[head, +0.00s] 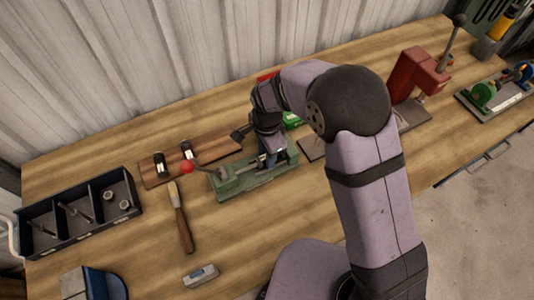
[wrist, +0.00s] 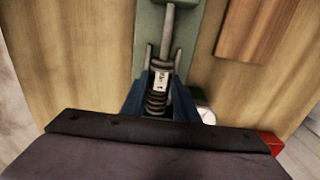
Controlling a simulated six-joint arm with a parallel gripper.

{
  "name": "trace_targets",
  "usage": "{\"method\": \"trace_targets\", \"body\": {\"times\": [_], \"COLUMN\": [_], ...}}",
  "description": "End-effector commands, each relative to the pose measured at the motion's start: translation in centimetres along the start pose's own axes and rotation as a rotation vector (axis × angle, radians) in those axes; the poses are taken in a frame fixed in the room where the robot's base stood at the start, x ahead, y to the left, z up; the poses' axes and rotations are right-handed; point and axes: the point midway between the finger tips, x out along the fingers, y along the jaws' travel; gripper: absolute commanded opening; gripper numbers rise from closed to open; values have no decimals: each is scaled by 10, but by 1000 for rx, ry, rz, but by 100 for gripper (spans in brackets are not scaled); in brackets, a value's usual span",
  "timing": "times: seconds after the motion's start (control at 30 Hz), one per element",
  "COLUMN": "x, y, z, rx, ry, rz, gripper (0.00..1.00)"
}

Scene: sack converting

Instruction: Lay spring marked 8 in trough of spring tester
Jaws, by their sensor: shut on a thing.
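The spring tester (head: 232,187) is a long green base on the bench, with a lever ending in a red ball (head: 187,168) at its left. My gripper (head: 270,158) is low over the tester's right part. In the wrist view its blue fingers (wrist: 157,103) are shut on a dark coil spring (wrist: 157,102) with a white label; the mark is too small to read surely. The spring lines up with the tester's grey rod (wrist: 170,35), its far end between two grey uprights. I cannot tell whether it touches the trough. My arm hides part of the tester in the head view.
Two dark labelled pieces, apparently springs (head: 160,163), stand on a wooden board (head: 215,151) behind the tester. A black compartment tray (head: 70,245), a wooden-handled tool (head: 181,225) and a small grey block (head: 201,276) lie left and in front. A red press (head: 415,78) stands right.

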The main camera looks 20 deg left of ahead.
Motion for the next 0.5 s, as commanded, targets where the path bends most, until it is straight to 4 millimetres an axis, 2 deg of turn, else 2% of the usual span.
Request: {"method": "trace_targets", "body": {"times": [0.23, 0.27, 0.33, 0.37, 0.5], "x": [2, 1, 1, 1, 2], "y": [0, 0, 0, 0, 0], "z": [0, 0, 0, 0, 0], "rx": [0, 0, 0, 0, 0], "ry": [0, 0, 0, 0, 0], "rz": [-1, -1, -1, -1, 0], "gripper": [3, 30, 47, 49, 49]}}
